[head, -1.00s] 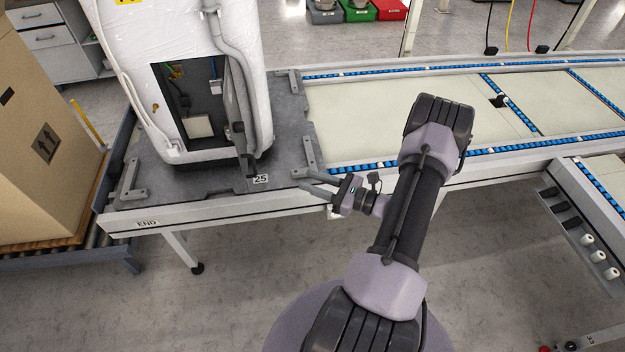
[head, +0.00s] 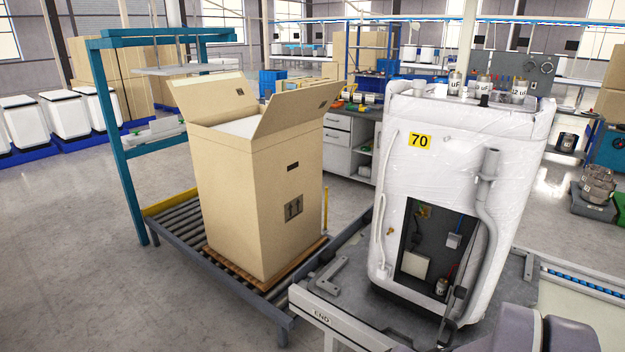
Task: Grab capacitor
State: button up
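Several small metallic cylinders marked "uF", which look like capacitors, stand on top of the white wrapped machine (head: 450,170). A left one (head: 457,83), a middle one (head: 484,87) and a right one (head: 519,91) show clearly. Another small cylinder, possibly a capacitor (head: 441,287), sits low inside the machine's dark opening, beside a red wire. The machine stands upright on the grey end plate of the conveyor and bears a yellow label "70". Only part of my arm shows at the lower right. My gripper is outside the picture.
A tall open cardboard box (head: 262,190) stands on a roller conveyor (head: 190,238) left of the machine. A teal frame (head: 125,170) rises behind it. A grey hose (head: 488,215) runs down the machine's front. Dark bins with metallic items (head: 593,207) stand at the right.

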aim_at(440, 289)
jog(key=l+z, duration=0.25)
jog(key=l, duration=0.55)
jog(key=j+z, duration=0.4)
jog(key=j, duration=0.35)
jog(key=i+j+z, duration=0.1)
jog(key=i+l+u, duration=0.1)
jog(key=i, duration=0.9)
